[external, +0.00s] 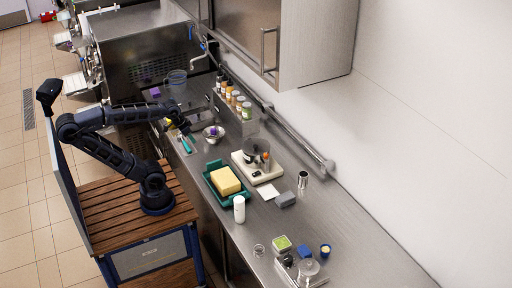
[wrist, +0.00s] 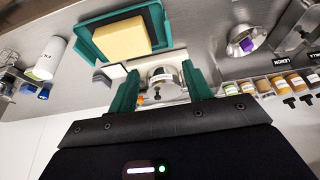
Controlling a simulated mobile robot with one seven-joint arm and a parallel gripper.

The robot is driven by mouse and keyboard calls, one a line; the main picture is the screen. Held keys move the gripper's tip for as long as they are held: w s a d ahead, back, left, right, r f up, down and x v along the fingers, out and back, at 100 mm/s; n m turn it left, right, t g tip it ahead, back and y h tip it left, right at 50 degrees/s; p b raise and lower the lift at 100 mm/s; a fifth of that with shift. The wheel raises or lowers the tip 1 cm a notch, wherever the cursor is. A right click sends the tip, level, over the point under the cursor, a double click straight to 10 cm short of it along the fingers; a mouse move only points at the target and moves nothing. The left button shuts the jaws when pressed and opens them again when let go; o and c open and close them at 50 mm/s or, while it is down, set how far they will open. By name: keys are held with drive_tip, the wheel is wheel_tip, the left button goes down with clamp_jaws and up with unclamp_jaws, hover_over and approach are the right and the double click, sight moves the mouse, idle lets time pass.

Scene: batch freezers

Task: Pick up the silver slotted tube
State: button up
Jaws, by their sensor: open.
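A small upright silver cylinder, which looks like the slotted tube (external: 303,180), stands on the steel counter right of the scale in the external view. Its slots are too small to make out. I cannot pick it out in the wrist view, where my gripper may hide it. My gripper (external: 187,142) is above the counter's front edge, well to the left of and behind the tube in the external view. In the wrist view its two teal fingers (wrist: 160,72) are apart, with nothing held between them.
A scale (external: 243,166) with a metal pan and a teal tray (external: 214,191) with a yellow block (external: 225,181) lie between my gripper and the tube. A grey block (external: 285,199) and a white card (external: 268,192) are near the tube. A rail (external: 300,145) runs behind it.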

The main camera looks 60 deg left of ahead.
drive_tip(key=o, duration=0.4)
drive_tip(key=shift+w, duration=0.1)
drive_tip(key=w+d+r+m+h, duration=0.1)
drive_tip(key=w+d, duration=0.1)
drive_tip(key=w, duration=0.5)
drive_tip(key=w+d+r+m+h, duration=0.1)
drive_tip(key=w+d+r+m, duration=0.15)
drive_tip(key=w, duration=0.45)
drive_tip(key=m+g+h, duration=0.1)
drive_tip(key=m, duration=0.5)
hover_over(304, 178)
drive_tip(key=s+a, duration=0.1)
drive_tip(key=a, duration=0.4)
wheel_tip(304, 178, down, 20)
drive_tip(key=shift+n, duration=0.25)
drive_tip(key=shift+s+d+x, duration=0.1)
drive_tip(key=shift+x, duration=2.55)
drive_tip(key=shift+s+d+x, duration=0.1)
drive_tip(key=shift+x, duration=2.5)
